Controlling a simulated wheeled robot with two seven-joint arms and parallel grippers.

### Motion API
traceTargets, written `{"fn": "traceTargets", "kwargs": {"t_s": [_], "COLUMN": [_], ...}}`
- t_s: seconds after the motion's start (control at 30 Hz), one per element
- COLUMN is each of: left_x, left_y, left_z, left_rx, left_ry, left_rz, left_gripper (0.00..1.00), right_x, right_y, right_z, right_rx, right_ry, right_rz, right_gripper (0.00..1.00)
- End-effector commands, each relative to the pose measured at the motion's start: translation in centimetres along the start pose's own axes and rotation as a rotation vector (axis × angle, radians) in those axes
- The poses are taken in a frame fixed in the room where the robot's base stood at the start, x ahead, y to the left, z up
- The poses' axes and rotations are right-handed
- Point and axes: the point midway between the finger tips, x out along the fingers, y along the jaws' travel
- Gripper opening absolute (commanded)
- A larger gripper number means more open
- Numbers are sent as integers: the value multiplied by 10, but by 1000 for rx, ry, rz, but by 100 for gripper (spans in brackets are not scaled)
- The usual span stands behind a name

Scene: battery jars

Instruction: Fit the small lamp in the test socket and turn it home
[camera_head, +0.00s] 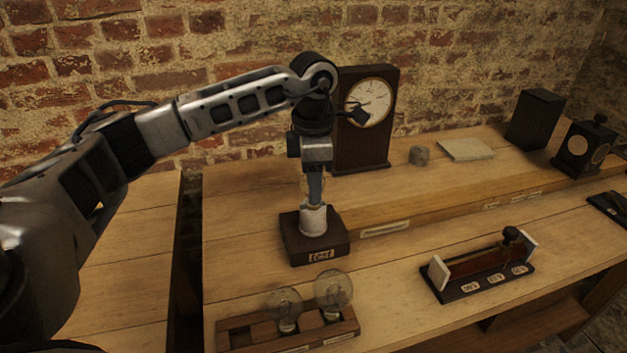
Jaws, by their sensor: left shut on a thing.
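The test socket is a pale cylinder (313,222) on a dark wooden block (301,247) with a "test" label on its front. My left gripper (315,196) points straight down over this socket, its fingers shut on the small lamp (305,187). Only a little of the lamp's clear glass shows beside the fingers. The lamp is upright and in line with the socket. Its base is hidden, so I cannot tell how deep it sits. My right gripper is not in view.
A wooden rack (237,336) in front holds two larger clear bulbs (333,288). A dark clock (363,150) stands close behind my gripper. A labelled slider device (478,271) lies to the right. Bare bench (395,310) lies between rack and slider.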

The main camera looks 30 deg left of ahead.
Motion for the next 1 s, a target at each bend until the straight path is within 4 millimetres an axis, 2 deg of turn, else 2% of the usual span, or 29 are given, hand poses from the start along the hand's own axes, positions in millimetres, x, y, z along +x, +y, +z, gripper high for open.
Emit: {"fn": "traceTargets", "kwargs": {"t_s": [0.27,0.5,0.6,0.83,0.87,0.9,0.93,1.0], "left_x": [2,3,2,2,2,2,2,2], "left_y": [0,-1,-1,-1,-1,-1,-1,-1], "left_z": [0,-1,-1,-1,-1,-1,-1,-1], "left_rx": [33,377,471,498,498,497,497,497], "left_ry": [4,8,9,10,10,9,9,9], "left_rz": [-2,-2,-2,-2,-2,-2,-2,-2], "left_gripper": [13,13,13,13,43,54,63,66], "right_x": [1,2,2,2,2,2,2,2], "right_y": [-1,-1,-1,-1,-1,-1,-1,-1], "right_z": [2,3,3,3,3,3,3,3], "right_rx": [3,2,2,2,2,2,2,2], "right_ry": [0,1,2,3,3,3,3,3], "right_rz": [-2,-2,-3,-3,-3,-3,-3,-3], "right_gripper": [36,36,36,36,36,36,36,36]}}
